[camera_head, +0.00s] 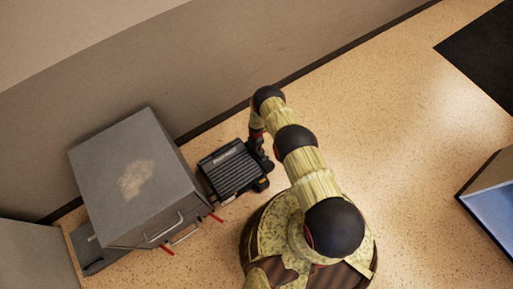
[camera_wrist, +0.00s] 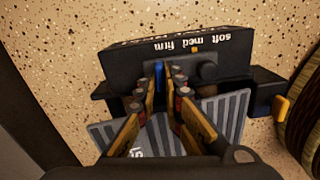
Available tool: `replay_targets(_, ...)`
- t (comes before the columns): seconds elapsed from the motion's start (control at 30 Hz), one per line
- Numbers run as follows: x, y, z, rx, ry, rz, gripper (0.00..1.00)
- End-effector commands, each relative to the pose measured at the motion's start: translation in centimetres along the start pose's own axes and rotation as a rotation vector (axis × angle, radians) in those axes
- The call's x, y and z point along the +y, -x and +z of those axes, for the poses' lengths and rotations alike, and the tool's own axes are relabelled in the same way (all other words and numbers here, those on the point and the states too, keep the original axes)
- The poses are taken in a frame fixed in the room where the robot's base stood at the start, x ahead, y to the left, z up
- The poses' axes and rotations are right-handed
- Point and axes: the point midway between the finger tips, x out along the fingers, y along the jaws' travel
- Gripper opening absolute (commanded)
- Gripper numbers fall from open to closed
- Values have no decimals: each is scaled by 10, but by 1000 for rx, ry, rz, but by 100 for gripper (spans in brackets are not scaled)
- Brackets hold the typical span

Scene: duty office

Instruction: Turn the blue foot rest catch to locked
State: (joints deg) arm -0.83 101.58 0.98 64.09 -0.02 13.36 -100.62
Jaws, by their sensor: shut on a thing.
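The foot rest (camera_head: 236,172) is a dark ribbed tilted platform on the floor beside a grey cabinet. In the wrist view its black side panel (camera_wrist: 125,68) carries the upside-down words "soft med firm". The blue catch (camera_wrist: 159,72) is a narrow upright piece on that panel. My gripper (camera_wrist: 166,84) is shut on the blue catch, with its fingers on either side of it. The fingers hide the catch's lower part, and I cannot read any locked mark. In the head view my gripper (camera_head: 259,152) is at the foot rest's right side.
A yellow lever (camera_wrist: 281,107) sticks out farther right. The grey cabinet (camera_head: 130,175) with red-ended parts stands left of the foot rest. A wall runs behind. Speckled floor (camera_head: 400,120) is clear on the right.

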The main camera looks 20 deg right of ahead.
Motion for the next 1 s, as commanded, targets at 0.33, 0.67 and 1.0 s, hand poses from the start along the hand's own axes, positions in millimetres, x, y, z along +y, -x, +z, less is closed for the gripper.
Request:
replay_targets(0.33, 2, 0, 0, 0, -298, 2, 0)
replay_targets(0.67, 2, 0, 1, 0, -613, 0, 0)
replay_targets(1.0, 3, 0, 2, 0, -935, 1, 0)
